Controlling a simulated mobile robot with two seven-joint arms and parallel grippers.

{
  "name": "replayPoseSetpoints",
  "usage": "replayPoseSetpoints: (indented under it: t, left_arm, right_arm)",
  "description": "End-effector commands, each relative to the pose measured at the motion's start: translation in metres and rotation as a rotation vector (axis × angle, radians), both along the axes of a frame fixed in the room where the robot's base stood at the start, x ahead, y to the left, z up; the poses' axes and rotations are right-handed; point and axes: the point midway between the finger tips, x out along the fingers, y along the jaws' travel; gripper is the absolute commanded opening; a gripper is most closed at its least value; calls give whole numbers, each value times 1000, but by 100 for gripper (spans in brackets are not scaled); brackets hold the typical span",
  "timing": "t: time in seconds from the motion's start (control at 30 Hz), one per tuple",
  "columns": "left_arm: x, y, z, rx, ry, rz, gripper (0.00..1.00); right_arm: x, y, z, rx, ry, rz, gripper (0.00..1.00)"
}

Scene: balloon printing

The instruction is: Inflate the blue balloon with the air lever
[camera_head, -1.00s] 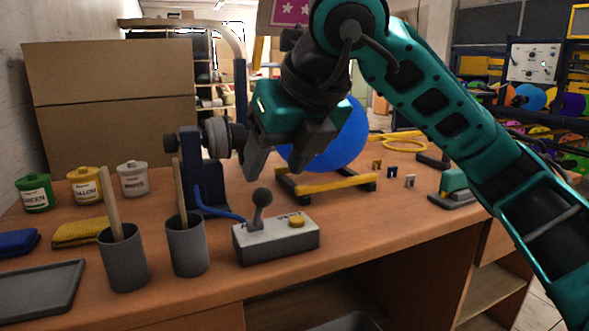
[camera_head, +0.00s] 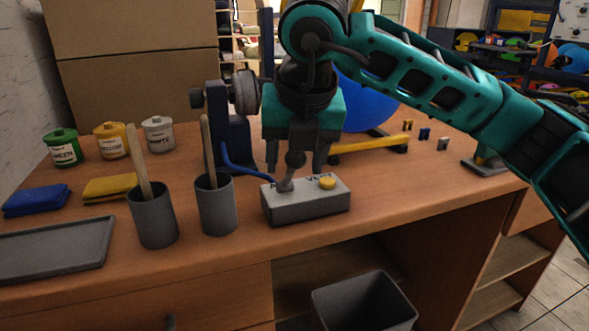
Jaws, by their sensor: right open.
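The blue balloon (camera_head: 366,104) is round and sits behind my right arm, which hides part of it. The grey control box (camera_head: 308,206) stands near the table's front edge, with a yellow button (camera_head: 327,183) on top. Its air lever (camera_head: 294,162) has a dark ball knob and stands at the left of the box. My right gripper (camera_head: 296,168) is open and points down, with one finger on either side of the lever's knob. I cannot tell whether the fingers touch it. My left gripper is not in view.
Two grey cups (camera_head: 154,215) (camera_head: 216,205) with wooden sticks stand left of the box. Paint pots (camera_head: 111,141), folded cloths (camera_head: 36,199) and a grey tray (camera_head: 56,249) lie farther left. A bin (camera_head: 364,303) stands below the table.

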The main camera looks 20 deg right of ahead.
Motion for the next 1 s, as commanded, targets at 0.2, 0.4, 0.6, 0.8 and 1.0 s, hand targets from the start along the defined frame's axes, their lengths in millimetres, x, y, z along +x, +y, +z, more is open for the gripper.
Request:
replayPoseSetpoints:
  t: [0.2,0.4,0.6,0.8,1.0]
  left_arm:
    - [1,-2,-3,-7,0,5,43]
    - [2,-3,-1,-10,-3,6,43]
    - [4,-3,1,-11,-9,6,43]
    - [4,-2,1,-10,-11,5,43]
    - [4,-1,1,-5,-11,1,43]
  right_arm:
    - [8,-1,-19,1,1,-1,58]
    - [9,-1,-21,0,0,0,58]
    - [9,-1,-20,1,-1,0,50]
    - [9,-1,-20,1,-1,0,31]
    - [9,-1,-20,1,-1,0,12]
